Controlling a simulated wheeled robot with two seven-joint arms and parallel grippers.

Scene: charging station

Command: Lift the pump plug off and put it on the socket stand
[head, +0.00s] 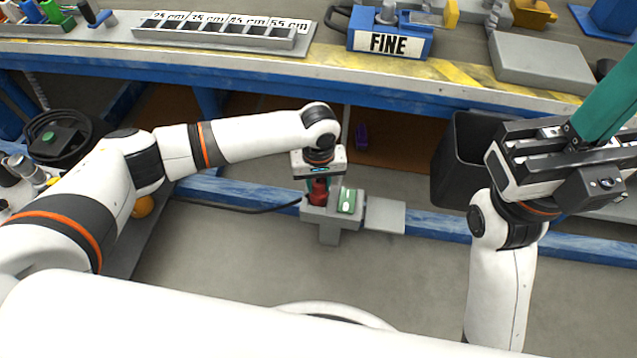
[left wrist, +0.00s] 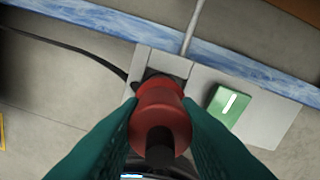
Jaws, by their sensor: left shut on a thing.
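The red pump plug (left wrist: 160,110) with a black end shows in the left wrist view, between the teal fingers of my left gripper (left wrist: 160,125). The gripper is shut on it. In the head view the red plug (head: 318,190) is below my left gripper (head: 318,186), at the left part of a grey stand (head: 330,214). In the left wrist view it is over a dark opening in the grey stand (left wrist: 205,75); I cannot tell whether it is seated. My right gripper (head: 605,105) is raised at the far right, away from the plug; its fingertips are out of frame.
A green block with a white bar (head: 347,200) sits on the stand, right of the plug. A dark cable (head: 240,208) runs to the stand from the left. A black bin (head: 462,165) stands at the right. The workbench edge (head: 270,70) runs above and behind.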

